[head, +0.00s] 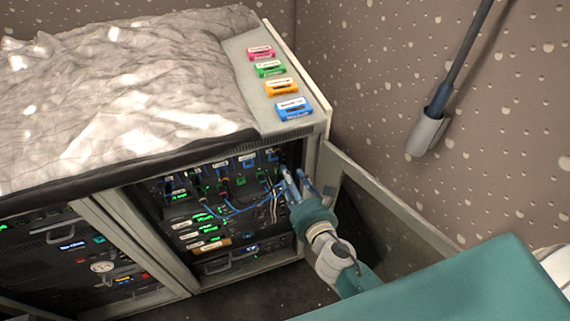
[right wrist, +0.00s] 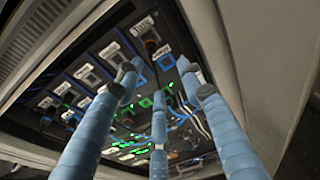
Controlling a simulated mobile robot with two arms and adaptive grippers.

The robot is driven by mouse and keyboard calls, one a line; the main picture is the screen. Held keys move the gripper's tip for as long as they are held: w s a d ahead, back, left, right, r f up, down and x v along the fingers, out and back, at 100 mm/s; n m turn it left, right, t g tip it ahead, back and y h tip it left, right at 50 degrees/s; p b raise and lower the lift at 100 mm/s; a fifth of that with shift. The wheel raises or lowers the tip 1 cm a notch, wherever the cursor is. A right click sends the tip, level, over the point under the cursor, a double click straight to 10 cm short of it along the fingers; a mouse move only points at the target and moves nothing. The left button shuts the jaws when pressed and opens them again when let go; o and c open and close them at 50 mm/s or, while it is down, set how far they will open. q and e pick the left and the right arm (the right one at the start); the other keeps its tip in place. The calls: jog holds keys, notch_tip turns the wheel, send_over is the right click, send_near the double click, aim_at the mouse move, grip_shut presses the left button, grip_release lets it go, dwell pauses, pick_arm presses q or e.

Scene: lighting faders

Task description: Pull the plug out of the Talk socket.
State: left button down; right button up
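The patch panel (head: 225,180) sits inside the open rack bay, with rows of labelled sockets, green lights and blue cables. My right gripper (head: 291,184) reaches in at the right side of the panel. In the right wrist view its blue fingers (right wrist: 165,85) are spread in front of the sockets, with no plug clearly between them. My left gripper is not in view.
The open cabinet door (head: 385,205) stands close to the right of my right arm. A grey crumpled cover (head: 120,80) lies on top, beside pink, green, orange and blue labelled blocks (head: 293,108). Another rack bay (head: 80,260) is at the left.

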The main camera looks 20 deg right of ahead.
aim_at(279, 154)
jog(key=shift+n, duration=0.4)
jog(key=shift+w+a+r+b, duration=0.15)
jog(key=shift+w+a, duration=0.05)
jog(key=shift+w, duration=2.15)
jog(key=shift+w+a+r+b, duration=0.1)
jog(key=shift+w+a+b, duration=0.05)
jog(key=shift+w, duration=2.2)
grip_shut()
jog(key=shift+s, duration=0.1)
jog(key=shift+f+v, duration=0.25)
jog(key=shift+v, duration=0.95)
jog(key=shift+f+v, duration=0.25)
jog(key=shift+v, duration=0.85)
jog(key=shift+s, duration=0.2)
